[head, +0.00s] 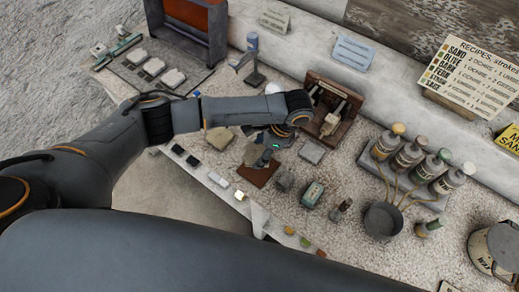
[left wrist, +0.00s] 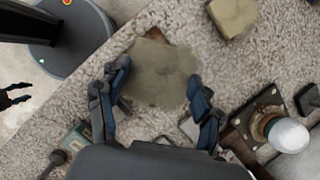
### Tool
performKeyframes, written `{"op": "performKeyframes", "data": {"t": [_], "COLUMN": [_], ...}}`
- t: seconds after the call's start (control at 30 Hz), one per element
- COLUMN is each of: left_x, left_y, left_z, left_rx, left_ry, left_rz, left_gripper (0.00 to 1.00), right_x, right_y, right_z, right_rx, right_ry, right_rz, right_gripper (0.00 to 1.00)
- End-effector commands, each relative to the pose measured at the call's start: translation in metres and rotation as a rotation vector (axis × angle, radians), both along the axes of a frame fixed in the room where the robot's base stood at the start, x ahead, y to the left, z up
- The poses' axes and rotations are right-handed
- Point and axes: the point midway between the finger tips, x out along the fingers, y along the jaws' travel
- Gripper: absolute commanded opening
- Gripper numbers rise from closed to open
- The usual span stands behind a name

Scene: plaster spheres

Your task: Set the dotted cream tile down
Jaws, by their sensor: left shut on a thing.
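My left gripper (head: 272,143) is shut on a dull tan-cream tile (left wrist: 158,72), its blue-grey fingers on either side in the left wrist view. In the head view the tile (head: 254,155) shows just below the fingers, over a brown square mat (head: 258,173). I cannot make out dots on it, nor whether it touches the mat. A similar tan block (head: 219,138) lies to its left; it also shows in the left wrist view (left wrist: 233,15). A dark claw-like part at the left edge of the left wrist view may be my right gripper (left wrist: 12,97); its state is unclear.
Small blocks (head: 284,182), a grey-green box (head: 313,194) and a grey slab (head: 312,152) lie close right of the mat. A wooden stand (head: 330,110) is behind. Bottles (head: 408,157) and a pot (head: 383,220) stand right. The table's front edge is near.

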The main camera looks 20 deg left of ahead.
Motion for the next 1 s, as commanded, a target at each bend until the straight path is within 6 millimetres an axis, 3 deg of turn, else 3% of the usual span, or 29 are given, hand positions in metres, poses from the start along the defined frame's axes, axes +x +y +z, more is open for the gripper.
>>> {"op": "performKeyframes", "data": {"t": [0.17,0.63,1.0], "left_x": [-0.001,0.0,0.0], "left_y": [0.0,0.0,0.0], "left_z": [0.003,-0.05,-0.056], "left_rx": [0.0,0.0,-0.001], "left_ry": [0.002,0.0,-0.001], "left_rz": [0.001,0.001,0.0], "left_gripper": [0.26,0.26,0.26], "right_x": [0.004,0.008,0.009], "right_y": [-0.008,-0.017,-0.013], "right_z": [0.011,-0.021,-0.023], "right_rx": [-0.009,-0.02,-0.015], "right_ry": [-0.005,-0.013,-0.012], "right_rz": [0.001,-0.002,-0.002], "right_gripper": [0.4,0.4,0.4]}}
